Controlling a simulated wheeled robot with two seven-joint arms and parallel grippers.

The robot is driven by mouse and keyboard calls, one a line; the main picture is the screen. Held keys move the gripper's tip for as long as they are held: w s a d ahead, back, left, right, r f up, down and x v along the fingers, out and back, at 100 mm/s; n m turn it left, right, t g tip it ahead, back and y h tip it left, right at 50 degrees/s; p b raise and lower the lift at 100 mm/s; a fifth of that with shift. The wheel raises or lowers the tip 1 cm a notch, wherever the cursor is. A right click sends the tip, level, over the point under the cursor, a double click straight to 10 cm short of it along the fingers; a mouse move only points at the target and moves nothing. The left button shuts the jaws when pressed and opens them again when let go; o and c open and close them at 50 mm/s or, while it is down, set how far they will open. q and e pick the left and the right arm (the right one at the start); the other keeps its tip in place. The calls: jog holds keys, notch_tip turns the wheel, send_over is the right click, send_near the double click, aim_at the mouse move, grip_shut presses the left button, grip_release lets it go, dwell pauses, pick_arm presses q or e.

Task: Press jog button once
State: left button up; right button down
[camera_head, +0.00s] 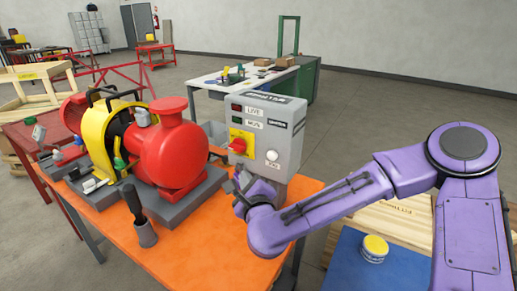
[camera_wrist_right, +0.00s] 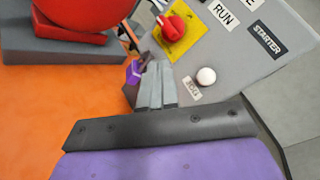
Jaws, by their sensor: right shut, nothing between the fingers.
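The jog button is a round white button (camera_head: 272,155) low on the front of the grey starter box (camera_head: 292,120). In the right wrist view the white button (camera_wrist_right: 206,76) sits above its JOG label (camera_wrist_right: 192,90). My right gripper (camera_head: 240,180) is shut and empty, just below and to the left of the button. In the wrist view its grey fingertips (camera_wrist_right: 157,68) are left of the button, with a visible gap in the picture; I cannot tell how near they are to the panel. My left gripper is not in view.
A red rotary knob on a yellow plate (camera_head: 239,149) is left of the button. The red pump (camera_head: 175,145) stands left of the box on the orange table (camera_head: 200,250).

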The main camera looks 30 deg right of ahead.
aim_at(272, 156)
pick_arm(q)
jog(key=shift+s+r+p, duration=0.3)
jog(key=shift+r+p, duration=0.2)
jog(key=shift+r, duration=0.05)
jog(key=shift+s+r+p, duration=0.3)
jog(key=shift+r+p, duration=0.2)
pick_arm(e)
jog(key=w+d, duration=0.3)
jog(key=d, duration=0.4)
jog(key=shift+d+r, duration=0.25)
jog(key=shift+d, duration=0.05)
jog(key=shift+s, duration=0.15)
jog(key=shift+d, duration=0.1)
dwell(0.9)
jog(key=shift+w+d, duration=0.25)
jog(key=shift+d, duration=0.05)
